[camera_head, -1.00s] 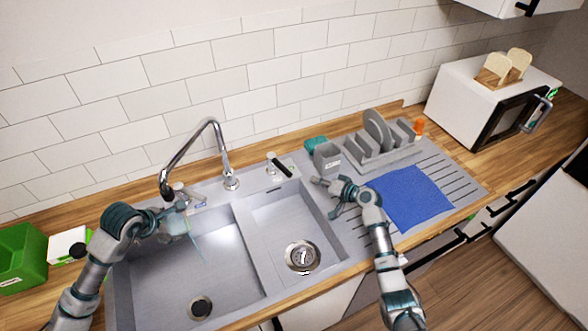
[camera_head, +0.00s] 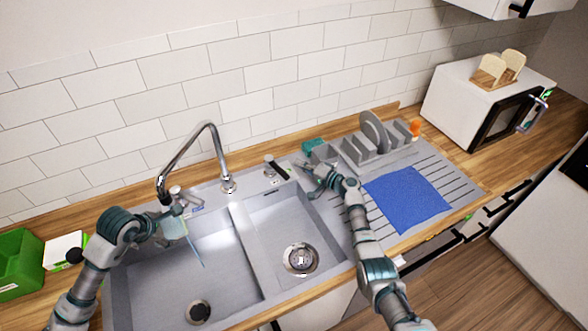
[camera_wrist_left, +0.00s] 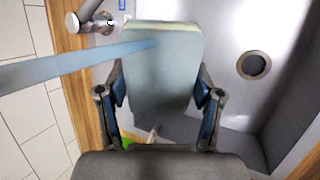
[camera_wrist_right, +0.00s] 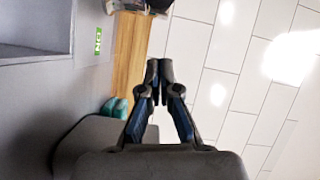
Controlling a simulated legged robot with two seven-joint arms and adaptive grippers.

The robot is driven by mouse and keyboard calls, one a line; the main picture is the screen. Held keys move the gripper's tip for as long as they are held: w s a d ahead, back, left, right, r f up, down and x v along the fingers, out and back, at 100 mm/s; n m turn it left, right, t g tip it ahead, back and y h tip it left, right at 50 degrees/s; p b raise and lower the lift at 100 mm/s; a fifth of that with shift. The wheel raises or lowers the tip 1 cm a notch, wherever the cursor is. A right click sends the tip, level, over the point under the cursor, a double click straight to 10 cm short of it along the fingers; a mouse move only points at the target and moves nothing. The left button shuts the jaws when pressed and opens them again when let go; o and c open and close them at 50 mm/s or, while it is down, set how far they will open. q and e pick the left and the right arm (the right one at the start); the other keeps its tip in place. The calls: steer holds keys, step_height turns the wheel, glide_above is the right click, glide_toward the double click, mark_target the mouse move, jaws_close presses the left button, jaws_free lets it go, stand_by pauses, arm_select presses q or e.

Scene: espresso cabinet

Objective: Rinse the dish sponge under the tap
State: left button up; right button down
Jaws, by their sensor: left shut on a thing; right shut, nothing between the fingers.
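My left gripper (camera_head: 172,222) is over the left basin and shut on the pale blue-grey sponge (camera_wrist_left: 165,75), which has a yellowish edge. The chrome tap (camera_head: 207,130) arches above it, with its spout end close to the sponge. A pale blue streak that looks like water (camera_wrist_left: 80,58) meets the sponge's face in the left wrist view; a thin streak also shows below the sponge in the head view. My right gripper (camera_wrist_right: 158,65) is shut and empty. In the head view it is right of a black-handled lever (camera_head: 278,168), apart from it.
The double sink (camera_head: 234,240) has a drain in each basin. A grey caddy (camera_head: 322,153), a teal item (camera_head: 312,145) and a dish rack (camera_head: 378,152) stand behind my right gripper. A blue cloth (camera_head: 407,198) lies on the drainer. A green bin (camera_head: 20,265) is at far left.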

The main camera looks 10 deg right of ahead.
mark_target(289, 177)
steer(key=shift+s+a+f, duration=0.15)
steer(key=shift+s+a, duration=0.15)
steer(key=shift+a, duration=0.3)
steer(key=shift+s+a+f, duration=0.15)
steer(key=shift+s+a, duration=0.1)
steer(key=shift+a, duration=0.3)
steer(key=shift+s+a+f, duration=0.15)
steer(key=shift+s+a, duration=0.15)
steer(key=shift+a, duration=0.3)
arm_select(q)
steer(key=shift+d, duration=0.1)
arm_select(e)
steer(key=shift+s+a+m+t+h, duration=0.6)
steer(key=shift+s+a+m+h, duration=0.25)
steer(key=shift+a, duration=0.3)
arm_select(q)
steer(key=shift+d, duration=0.1)
arm_select(e)
steer(key=shift+d, duration=0.1)
